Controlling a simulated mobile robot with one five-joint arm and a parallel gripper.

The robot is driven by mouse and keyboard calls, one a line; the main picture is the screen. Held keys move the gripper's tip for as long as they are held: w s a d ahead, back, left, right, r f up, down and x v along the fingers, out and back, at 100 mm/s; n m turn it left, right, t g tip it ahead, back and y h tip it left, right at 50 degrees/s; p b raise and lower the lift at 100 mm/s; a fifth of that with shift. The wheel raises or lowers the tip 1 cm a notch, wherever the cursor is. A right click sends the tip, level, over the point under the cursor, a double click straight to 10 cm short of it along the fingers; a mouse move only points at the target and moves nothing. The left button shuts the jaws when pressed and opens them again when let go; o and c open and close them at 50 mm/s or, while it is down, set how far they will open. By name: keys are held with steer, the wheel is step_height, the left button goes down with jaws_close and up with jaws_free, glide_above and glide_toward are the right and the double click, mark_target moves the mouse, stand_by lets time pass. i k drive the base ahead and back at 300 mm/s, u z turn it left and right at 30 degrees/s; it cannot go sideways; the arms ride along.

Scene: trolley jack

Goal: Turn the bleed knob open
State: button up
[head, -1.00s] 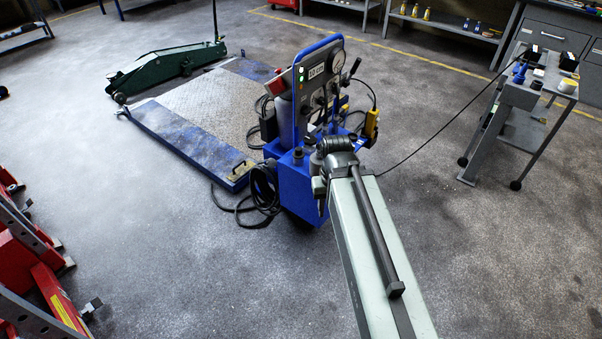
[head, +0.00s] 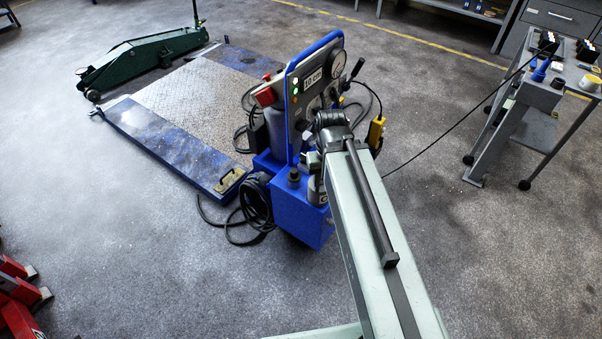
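The blue control unit (head: 300,215) stands on the floor in the middle of the head view. Its upright grey panel (head: 318,62) has a blue rim, a "10 cm" display (head: 313,78), a round gauge (head: 338,61), green lamps and a red part at the left. A black-tipped lever (head: 357,68) sticks out at the panel's right. I cannot tell which part is the bleed knob; my arm covers the panel's lower part. My pale green arm reaches from the bottom to a dark joint in front of the panel. My gripper's fingers do not show.
A lift platform (head: 190,100) lies left of the unit, with a green trolley jack (head: 140,62) beyond it. Black cables (head: 255,205) coil on the floor beside the unit. A yellow pendant (head: 376,133) hangs at its right. A grey trolley (head: 520,125) stands farther right.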

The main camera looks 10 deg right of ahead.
mark_target(330, 221)
steer(key=z, duration=0.05)
steer(key=k, duration=0.5)
steer(key=z, duration=0.9)
steer(key=i, duration=1.45)
steer(key=u, duration=1.05)
steer(key=k, duration=0.25)
steer(key=u, duration=0.1)
